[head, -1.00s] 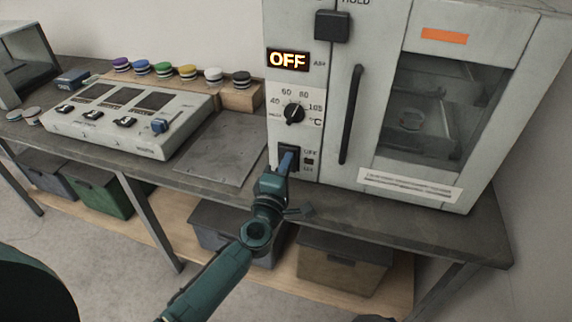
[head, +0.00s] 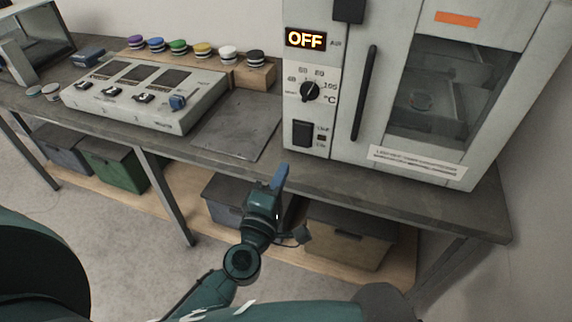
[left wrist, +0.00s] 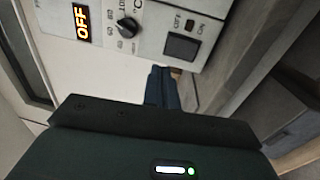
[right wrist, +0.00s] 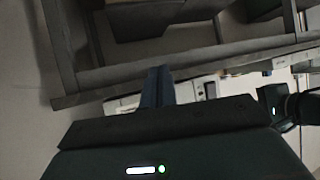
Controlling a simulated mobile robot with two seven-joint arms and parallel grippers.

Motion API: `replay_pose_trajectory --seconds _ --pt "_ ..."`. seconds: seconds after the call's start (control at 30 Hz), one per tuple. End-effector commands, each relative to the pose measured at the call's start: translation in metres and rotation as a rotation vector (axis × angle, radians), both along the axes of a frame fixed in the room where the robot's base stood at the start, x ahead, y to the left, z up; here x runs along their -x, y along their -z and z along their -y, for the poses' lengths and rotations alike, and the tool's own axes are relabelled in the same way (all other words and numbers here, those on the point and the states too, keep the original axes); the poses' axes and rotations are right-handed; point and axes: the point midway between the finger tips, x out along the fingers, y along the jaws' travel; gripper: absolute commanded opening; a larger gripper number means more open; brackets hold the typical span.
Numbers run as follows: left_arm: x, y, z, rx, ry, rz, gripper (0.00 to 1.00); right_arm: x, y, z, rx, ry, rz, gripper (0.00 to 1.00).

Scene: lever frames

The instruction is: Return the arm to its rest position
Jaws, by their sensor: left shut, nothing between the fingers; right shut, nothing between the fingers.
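My left gripper (head: 280,178) is shut and empty in the head view, in front of the bench edge and below the oven's rocker switch (head: 302,133). Its blue fingers also show closed in the left wrist view (left wrist: 162,88), apart from the switch (left wrist: 181,47). The grey oven (head: 352,90) stands on the bench, and its display (head: 306,39) reads OFF. My right gripper (right wrist: 158,86) is shut and empty in the right wrist view. Its fingers are not visible in the head view.
The bench (head: 400,195) has a front edge close to my left gripper. A control panel with sliders (head: 150,95) and a row of coloured knobs (head: 179,46) are to the left. Storage bins (head: 345,236) sit on the lower shelf. Open floor lies in front.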

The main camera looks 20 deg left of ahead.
Motion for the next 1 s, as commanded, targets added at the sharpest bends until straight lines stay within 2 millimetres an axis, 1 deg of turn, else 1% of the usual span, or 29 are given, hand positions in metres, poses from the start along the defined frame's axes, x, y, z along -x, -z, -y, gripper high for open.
replay_pose_trajectory --seconds 0.5,0.63,0.67,0.77,0.83,0.9,0.97,1.0 --pt "0.002 0.0 0.0 -0.001 0.0 0.0 0.0 -0.002 -0.005 -0.002 -0.012 0.009 0.008 0.0" --pt "0.007 0.0 0.003 -0.059 0.019 0.002 0.0 -0.002 -0.007 -0.002 -0.012 0.009 0.008 0.0" --pt "0.01 0.001 0.005 -0.093 0.031 0.003 0.0 -0.002 -0.008 -0.002 -0.012 0.009 0.008 0.0" --pt "0.026 0.005 0.016 -0.279 0.094 0.004 0.0 -0.002 -0.013 -0.001 -0.011 0.01 0.005 0.0" --pt "0.042 0.015 0.026 -0.46 0.159 -0.008 0.0 -0.001 -0.014 0.0 -0.008 0.013 -0.002 0.0" --pt "0.06 0.03 0.034 -0.66 0.232 -0.033 0.0 0.0 -0.014 0.002 -0.004 0.018 -0.012 0.0" --pt "0.077 0.045 0.038 -0.831 0.295 -0.064 0.0 0.0 -0.014 0.004 -0.001 0.024 -0.019 0.0" --pt "0.088 0.057 0.038 -0.942 0.336 -0.089 0.0 0.001 -0.013 0.005 0.0 0.027 -0.025 0.0"
